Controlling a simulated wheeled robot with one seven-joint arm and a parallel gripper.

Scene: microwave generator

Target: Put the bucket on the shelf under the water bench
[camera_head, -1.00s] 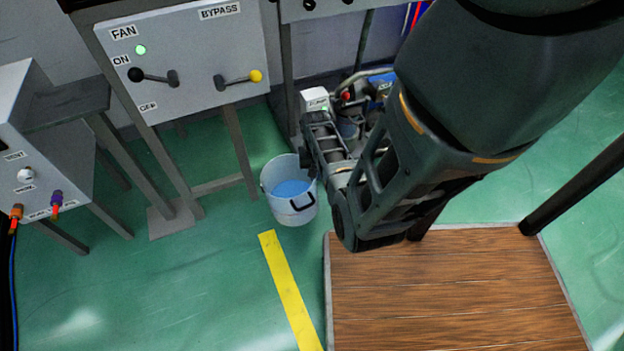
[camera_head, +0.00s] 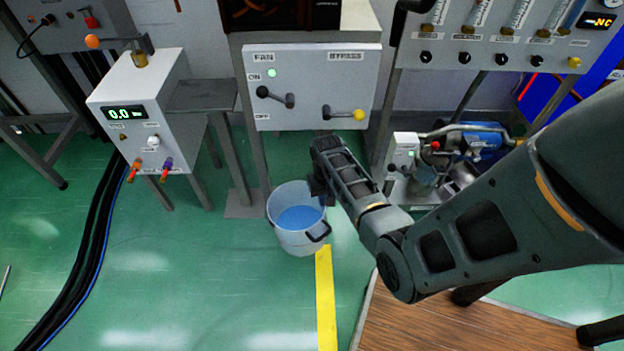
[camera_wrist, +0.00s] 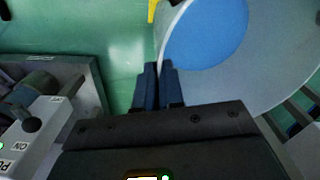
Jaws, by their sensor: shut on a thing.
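The bucket (camera_head: 285,235) is pale and translucent, with blue water inside and a dark handle grip on its side. It is upright in front of the fan panel. My gripper (camera_head: 322,190) is at its right rim, with the fingertips partly hidden. In the wrist view my gripper's fingers (camera_wrist: 158,82) are close together on the rim of the bucket (camera_wrist: 275,75). I cannot tell whether the bucket is clear of the floor. A bench with flow tubes (camera_head: 480,50) at upper right looks like the water bench. Its low shelf is largely hidden by my arm.
A pump (camera_head: 470,145) and a white control box (camera_head: 403,150) stand low under that bench. The fan panel (camera_head: 312,88) has two levers. A white meter box (camera_head: 140,110) stands left. A wooden platform (camera_head: 420,325) is at lower right. Green floor (camera_head: 150,270) is open at left.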

